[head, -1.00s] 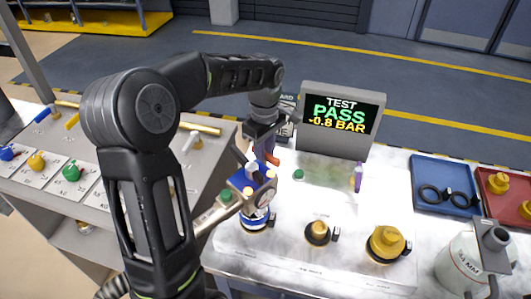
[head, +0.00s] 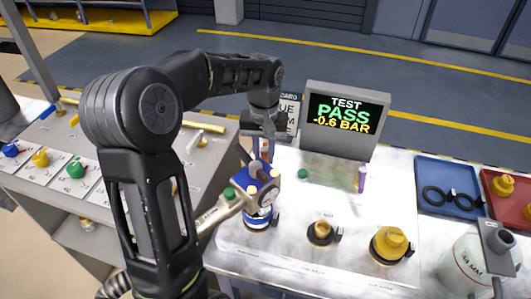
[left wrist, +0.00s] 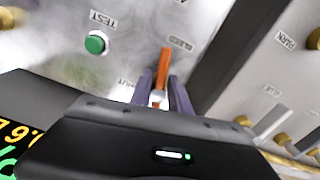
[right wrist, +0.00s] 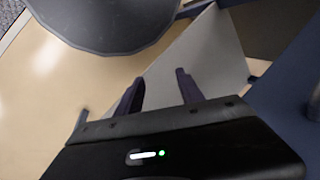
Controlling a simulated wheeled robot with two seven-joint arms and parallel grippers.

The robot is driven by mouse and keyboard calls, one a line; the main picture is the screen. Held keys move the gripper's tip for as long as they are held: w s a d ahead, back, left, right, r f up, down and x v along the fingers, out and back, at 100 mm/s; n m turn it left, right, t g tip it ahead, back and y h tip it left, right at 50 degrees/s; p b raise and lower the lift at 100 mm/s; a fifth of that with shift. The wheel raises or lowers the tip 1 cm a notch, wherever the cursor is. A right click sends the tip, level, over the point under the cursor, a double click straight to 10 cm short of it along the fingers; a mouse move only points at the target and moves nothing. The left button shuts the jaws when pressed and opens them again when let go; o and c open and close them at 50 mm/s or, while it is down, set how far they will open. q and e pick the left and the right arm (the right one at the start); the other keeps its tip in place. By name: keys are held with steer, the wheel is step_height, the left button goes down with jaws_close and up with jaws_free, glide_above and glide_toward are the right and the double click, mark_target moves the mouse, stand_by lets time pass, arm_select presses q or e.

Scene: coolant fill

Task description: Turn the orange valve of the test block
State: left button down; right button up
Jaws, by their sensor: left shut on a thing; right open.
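The test block (head: 330,215) is a pale plate on the bench, with a display (head: 342,112) reading "TEST PASS -0.6 BAR" behind it. The orange valve lever (left wrist: 164,62) shows in the left wrist view beside the "BLEED" label. My left gripper (left wrist: 162,85) is shut on the lever, its purple fingers on either side. In the head view, my left gripper (head: 264,147) is at the back left of the block and mostly hides the lever. My right gripper (right wrist: 158,88) is open and empty, away from the block, and shows only in the right wrist view.
A green button (head: 302,174) and a purple-handled valve (head: 361,178) stand to the right of my left gripper. A blue-topped fitting (head: 258,195) stands close in front of it. Blue (head: 440,172) and red (head: 494,174) trays lie on the right.

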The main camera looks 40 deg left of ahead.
mark_target(263, 152)
arm_select(q)
steer(key=shift+a+r+m, duration=0.1)
steer(key=shift+a+m, duration=0.05)
steer(key=shift+m, duration=0.65)
steer(key=c, duration=1.2)
jaws_free()
steer(key=shift+c, duration=0.2)
step_height(263, 152, up, 8)
steer(key=shift+f+b, duration=0.15)
steer(key=shift+b, duration=0.15)
